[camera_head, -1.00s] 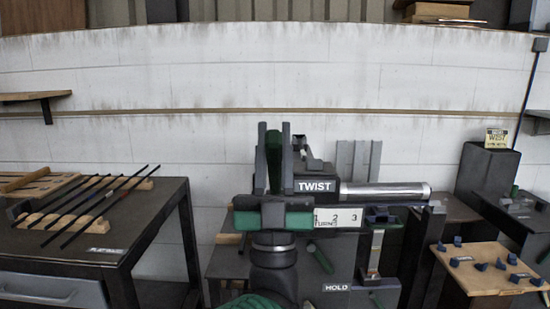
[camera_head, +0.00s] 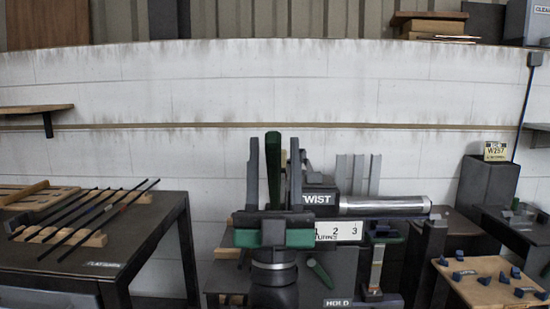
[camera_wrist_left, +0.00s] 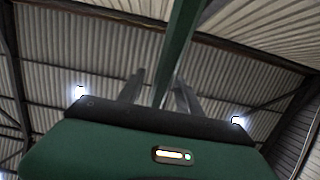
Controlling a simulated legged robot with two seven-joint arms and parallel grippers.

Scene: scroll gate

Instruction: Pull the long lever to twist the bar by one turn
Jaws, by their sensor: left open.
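The long green lever (camera_head: 273,165) stands upright in front of the machine marked TWIST (camera_head: 317,199). My left gripper (camera_head: 274,148) points up with its grey fingers spread, one on each side of the lever, with gaps showing. In the left wrist view the lever (camera_wrist_left: 184,45) runs up between the two fingers (camera_wrist_left: 158,92). A silver cylinder (camera_head: 385,204) extends right from the TWIST housing. A white turns scale (camera_head: 338,232) showing 1, 2, 3 sits below it, its left part hidden by my gripper. The lever's base is hidden. My right gripper is out of view.
A dark table (camera_head: 150,225) with several thin black rods (camera_head: 90,218) on a wooden rack stands at the left. A short green handle (camera_head: 320,272) is above the HOLD label. A wooden board (camera_head: 490,280) with blue pieces is at the right.

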